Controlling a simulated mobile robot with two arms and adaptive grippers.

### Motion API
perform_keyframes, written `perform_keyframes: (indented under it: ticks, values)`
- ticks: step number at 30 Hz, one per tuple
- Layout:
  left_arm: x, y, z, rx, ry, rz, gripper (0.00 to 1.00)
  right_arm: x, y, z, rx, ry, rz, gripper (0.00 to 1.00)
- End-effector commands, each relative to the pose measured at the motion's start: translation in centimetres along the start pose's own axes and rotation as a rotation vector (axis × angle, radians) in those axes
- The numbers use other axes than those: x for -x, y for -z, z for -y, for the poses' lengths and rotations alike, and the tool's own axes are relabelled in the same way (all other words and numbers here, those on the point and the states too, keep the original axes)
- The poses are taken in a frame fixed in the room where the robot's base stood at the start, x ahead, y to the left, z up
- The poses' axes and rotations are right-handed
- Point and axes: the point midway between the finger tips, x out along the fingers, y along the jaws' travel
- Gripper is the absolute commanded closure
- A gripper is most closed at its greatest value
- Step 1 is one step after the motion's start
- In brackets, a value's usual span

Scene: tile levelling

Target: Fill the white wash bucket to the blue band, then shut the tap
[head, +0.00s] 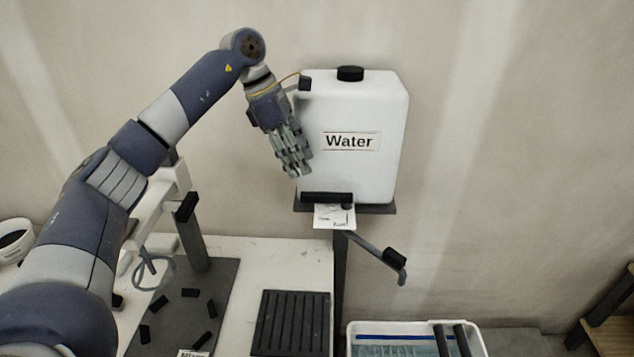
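The white water tank (385,110), labelled "Water", stands on a dark shelf. At its lower front is a black tap part (326,197) with a small white card (334,216) below it. The white wash bucket (478,342) is at the bottom edge, cut off by the frame. Its blue band (395,337) shows along the inside back wall. A grey-blue surface lies below the band. My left gripper (298,173) hangs fingers down before the tank's left side, above the tap; its finger gap is unclear.
A white table at lower left carries a black ribbed tray (291,322) and a dark stand base (218,290) with several black pieces. Two black bars (451,340) cross the bucket. A white bowl (14,240) is far left, a wooden shelf (610,315) far right.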

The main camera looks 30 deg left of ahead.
Motion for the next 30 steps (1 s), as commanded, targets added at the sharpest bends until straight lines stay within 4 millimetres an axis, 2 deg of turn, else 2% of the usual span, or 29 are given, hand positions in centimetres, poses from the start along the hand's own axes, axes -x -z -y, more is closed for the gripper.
perform_keyframes:
  ticks: [6, 9, 15, 20, 26, 30]
  values:
    - [-4.1, -0.1, 0.1, 0.001, 0.005, -0.001, 0.62, 1.6, -3.1, 0.5, 0.001, 0.007, 0.048, 0.60]
    - [-5.8, -0.1, 0.1, 0.000, 0.003, -0.001, 0.62, 2.1, -3.5, 0.6, 0.001, 0.008, 0.054, 0.60]
    - [-8.1, -0.1, 0.0, 0.001, 0.001, 0.001, 0.62, 2.6, -1.9, 0.4, 0.002, 0.006, 0.031, 0.60]
    - [-8.6, -0.1, 0.0, 0.000, 0.000, 0.001, 0.62, 2.6, 0.0, 0.4, 0.001, 0.005, 0.002, 0.60]
    - [-8.7, 0.0, 0.0, 0.000, 0.000, 0.001, 0.62, 2.5, -0.3, 0.6, 0.000, 0.008, 0.007, 0.60]
    - [-8.6, 0.0, 0.0, 0.000, 0.000, 0.001, 0.93, 2.6, -1.2, 0.7, 0.000, 0.009, 0.021, 0.60]
